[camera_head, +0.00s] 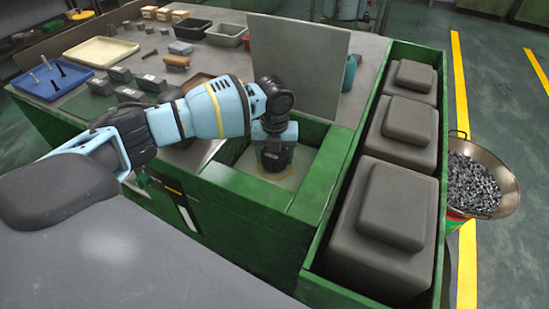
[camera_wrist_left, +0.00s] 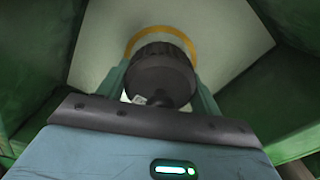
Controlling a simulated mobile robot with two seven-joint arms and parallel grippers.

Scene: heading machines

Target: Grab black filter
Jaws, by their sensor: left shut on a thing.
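The black filter (camera_wrist_left: 162,72) is a dark round piece between the two teal fingers of my left gripper (camera_wrist_left: 160,85) in the left wrist view. A yellowish ring (camera_wrist_left: 175,34) on a pale floor shows just beyond it. In the head view my left gripper (camera_head: 274,158) points down into a green-walled recess. There the arm and gripper mostly hide the filter. The gripper is shut on the filter, close above the recess floor; I cannot tell whether the filter touches it. My right gripper is not in view.
Green walls (camera_head: 240,189) surround the recess closely. A grey upright panel (camera_head: 298,65) stands behind it. Large grey stepped blocks (camera_head: 385,225) fill the green trough at right. A blue tray (camera_head: 52,78) and several small parts lie on the bench at upper left.

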